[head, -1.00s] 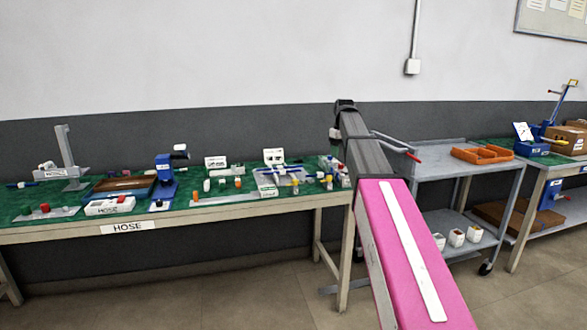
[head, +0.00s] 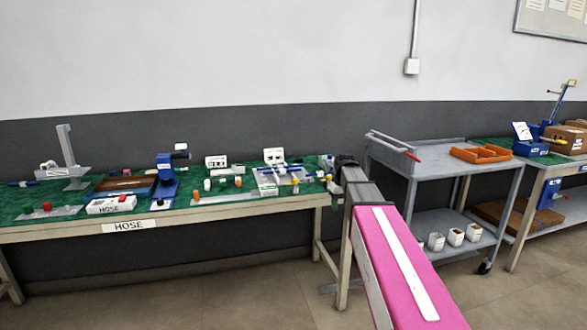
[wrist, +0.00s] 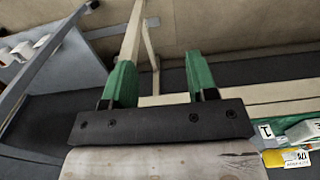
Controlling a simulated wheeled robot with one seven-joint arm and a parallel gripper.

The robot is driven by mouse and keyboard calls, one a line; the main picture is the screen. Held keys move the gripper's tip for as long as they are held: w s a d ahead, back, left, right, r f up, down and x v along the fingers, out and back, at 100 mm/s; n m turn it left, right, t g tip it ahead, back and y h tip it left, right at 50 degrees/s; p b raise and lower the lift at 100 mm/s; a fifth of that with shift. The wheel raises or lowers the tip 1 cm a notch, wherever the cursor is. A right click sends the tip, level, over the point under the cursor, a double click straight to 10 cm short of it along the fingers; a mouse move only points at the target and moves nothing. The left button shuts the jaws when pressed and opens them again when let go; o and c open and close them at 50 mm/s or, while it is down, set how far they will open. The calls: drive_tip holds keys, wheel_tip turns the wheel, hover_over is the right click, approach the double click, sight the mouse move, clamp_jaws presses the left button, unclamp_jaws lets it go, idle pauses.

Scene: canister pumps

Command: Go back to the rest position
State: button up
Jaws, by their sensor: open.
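My gripper (wrist: 160,72) shows in the wrist view with its two green fingers apart and nothing between them. Behind the gap are a pale table leg and the dark wall base. In the head view my arm, pink and grey, reaches forward to the right end of the green-topped hose table (head: 230,204). The fingers are hard to make out there. A yellow part with a white tag (wrist: 297,157) shows at the lower right of the wrist view, apart from the fingers.
A grey cart (head: 420,160) with an orange tray (head: 481,154) stands right of the arm. White cups (head: 455,237) sit on its lower shelf. Floor in front is clear.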

drive_tip(key=s+f+m, duration=0.3)
drive_tip(key=s+f, duration=1.7)
drive_tip(key=s, duration=0.3)
drive_tip(key=shift+f, duration=0.4)
drive_tip(key=shift+o, duration=0.3)
drive_tip(key=shift+s, duration=0.1)
